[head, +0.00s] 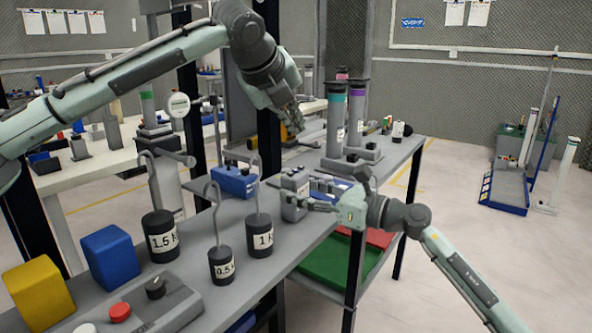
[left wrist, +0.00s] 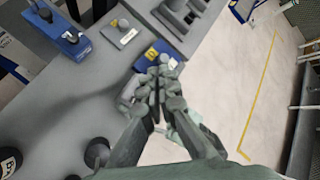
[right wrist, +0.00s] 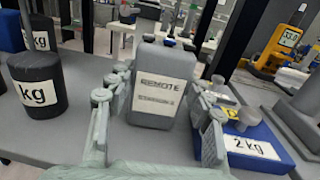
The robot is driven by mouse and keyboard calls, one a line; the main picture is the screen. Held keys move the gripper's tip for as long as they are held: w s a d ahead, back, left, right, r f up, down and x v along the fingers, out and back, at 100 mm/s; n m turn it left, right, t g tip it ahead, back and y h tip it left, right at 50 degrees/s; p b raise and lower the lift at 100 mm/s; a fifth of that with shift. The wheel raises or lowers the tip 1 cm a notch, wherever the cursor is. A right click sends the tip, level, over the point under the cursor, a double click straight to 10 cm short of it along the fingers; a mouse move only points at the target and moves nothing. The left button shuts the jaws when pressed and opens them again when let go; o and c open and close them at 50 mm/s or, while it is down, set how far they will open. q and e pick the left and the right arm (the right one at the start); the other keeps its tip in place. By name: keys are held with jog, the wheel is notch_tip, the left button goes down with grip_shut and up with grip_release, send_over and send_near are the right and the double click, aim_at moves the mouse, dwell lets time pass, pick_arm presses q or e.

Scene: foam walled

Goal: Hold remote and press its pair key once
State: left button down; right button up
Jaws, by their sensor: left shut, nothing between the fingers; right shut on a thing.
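The remote (head: 295,183) is a small grey box near the table's right edge. It stands upright, and its "REMOTE STATION" label faces the right wrist view (right wrist: 160,108). My right gripper (head: 313,195) is shut on the remote, with a finger on each side. I cannot make out the pair key in any view. I cannot tell whether the remote's base touches the table. My left gripper (head: 294,122) is shut and empty, above and beyond the remote in the head view. Its fingertips meet in the left wrist view (left wrist: 158,82), where they partly hide what lies below.
Dark hook weights (head: 163,240) stand left of the remote, near a blue block (head: 110,255) and a yellow block (head: 38,288). A blue base (head: 236,182) sits behind. Tall cylinders (head: 335,125) stand at the far end.

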aim_at(294, 174)
pick_arm(q)
jog(key=shift+f, duration=3.05)
jog(key=shift+f, duration=0.15)
jog(key=shift+f, duration=0.25)
jog(key=shift+f, duration=0.3)
jog(key=shift+r, duration=0.75)
jog(key=shift+r, duration=2.5)
